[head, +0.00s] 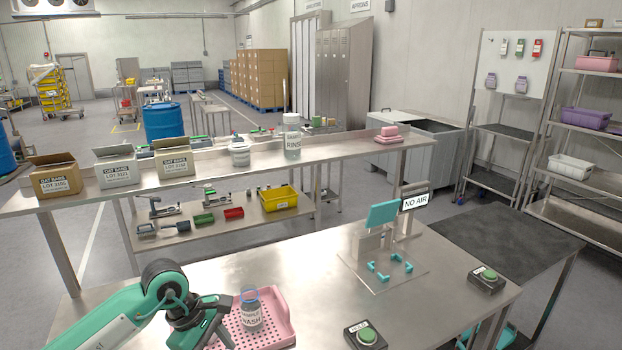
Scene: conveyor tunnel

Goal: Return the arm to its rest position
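My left arm, teal and dark grey, comes in from the lower left. Its gripper (226,318) is over the left side of a pink perforated tray (283,338) on the near steel table. The fingers look spread apart with nothing between them. A grey bottle with a blue ring at its top and a label reading WASH (251,314) stands upright in the tray, just right of the fingers. A small gap seems to separate them. My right gripper is not in view.
A fixture with teal clamps (383,263) and a NO AIR sign (415,202) stands right of centre. Two green-button boxes (367,338) (487,279) sit near the table's right side. Behind, a steel bench holds cartons (117,170) and a RINSE bottle (292,140). The table's middle is clear.

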